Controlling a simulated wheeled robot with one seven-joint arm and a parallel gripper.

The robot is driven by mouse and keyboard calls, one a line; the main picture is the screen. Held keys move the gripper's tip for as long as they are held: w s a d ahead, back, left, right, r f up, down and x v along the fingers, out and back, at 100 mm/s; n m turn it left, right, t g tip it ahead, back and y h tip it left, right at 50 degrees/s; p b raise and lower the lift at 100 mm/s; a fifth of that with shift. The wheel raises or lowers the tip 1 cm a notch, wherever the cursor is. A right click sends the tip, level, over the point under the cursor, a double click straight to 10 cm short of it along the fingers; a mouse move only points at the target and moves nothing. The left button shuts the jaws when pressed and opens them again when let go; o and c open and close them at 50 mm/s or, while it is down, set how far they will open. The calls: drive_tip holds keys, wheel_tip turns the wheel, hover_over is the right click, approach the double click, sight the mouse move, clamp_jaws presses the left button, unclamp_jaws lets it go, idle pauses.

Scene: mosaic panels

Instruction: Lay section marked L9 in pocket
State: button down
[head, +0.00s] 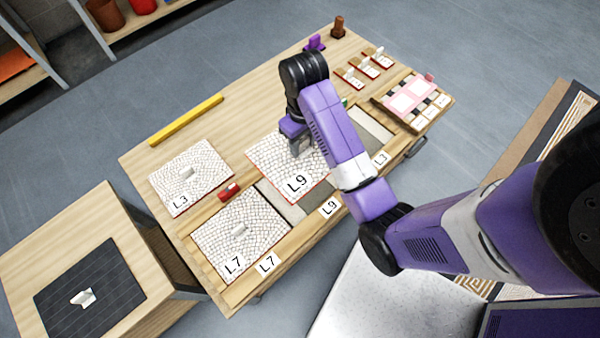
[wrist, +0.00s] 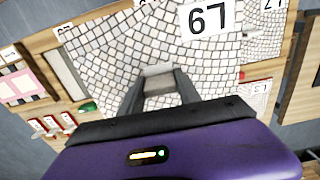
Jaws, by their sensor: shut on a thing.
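The section marked L9 (head: 262,150) is a white mosaic panel with red edges. My gripper (head: 301,150) is shut on its raised handle; the grip also shows in the wrist view (wrist: 157,95), with the handle (wrist: 158,76) between the fingers. The panel overlaps the grey pocket labelled L9 (head: 287,208), whose near strip shows bare. The panel sits shifted toward the back of the pocket and looks raised above it. The L9 tag (head: 329,206) is on the table's front rail. My arm hides the panel's right part.
Section L7 (head: 245,215) lies in the pocket to the left. Section L3 (head: 190,165) lies on the table behind it. The L3 pocket (head: 372,127) at right is empty. A red block (head: 229,191), a yellow bar (head: 186,120) and a pink-topped tray (head: 445,100) are nearby.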

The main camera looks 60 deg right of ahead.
wheel_tip(320, 180, down, 15)
drive_tip(key=b, duration=0.4)
drive_tip(key=shift+r+b, duration=0.2)
drive_tip(key=shift+b, duration=0.1)
drive_tip(key=shift+w+f+b, duration=0.1)
drive_tip(key=shift+f+b, duration=0.3)
drive_tip(key=shift+f, duration=2.3)
drive_tip(key=shift+f, duration=0.1)
drive_tip(key=c, duration=0.8)
unclamp_jaws()
drive_tip(key=shift+c, duration=0.2)
